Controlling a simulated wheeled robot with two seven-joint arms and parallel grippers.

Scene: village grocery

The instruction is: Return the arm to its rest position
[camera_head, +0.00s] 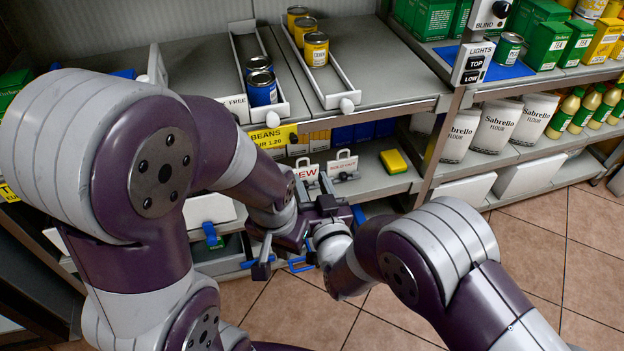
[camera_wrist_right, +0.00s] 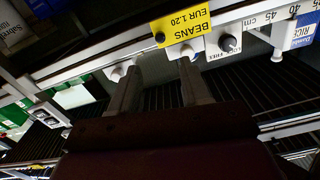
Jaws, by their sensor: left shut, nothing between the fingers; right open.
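My left arm comes in from the left in the head view. Its gripper (camera_head: 262,266) is low, in front of the lower shelf, shut and empty. My right arm comes in from the lower right. Its gripper (camera_head: 314,190) is just above the left one, close to or overlapping it in the picture, so I cannot tell if they touch. The right gripper is open, and its two pale fingers (camera_wrist_right: 158,88) stand apart in the right wrist view with nothing between them. They point toward the shelf edge with the yellow beans label (camera_wrist_right: 180,24).
Shelving (camera_head: 386,108) stands close ahead, with blue cans (camera_head: 261,88) and yellow cans (camera_head: 316,48) in channels. A yellow-green pack (camera_head: 393,161) lies on the lower shelf. Flour bags (camera_head: 500,124) stand at right. Tiled floor (camera_head: 540,232) is clear at lower right.

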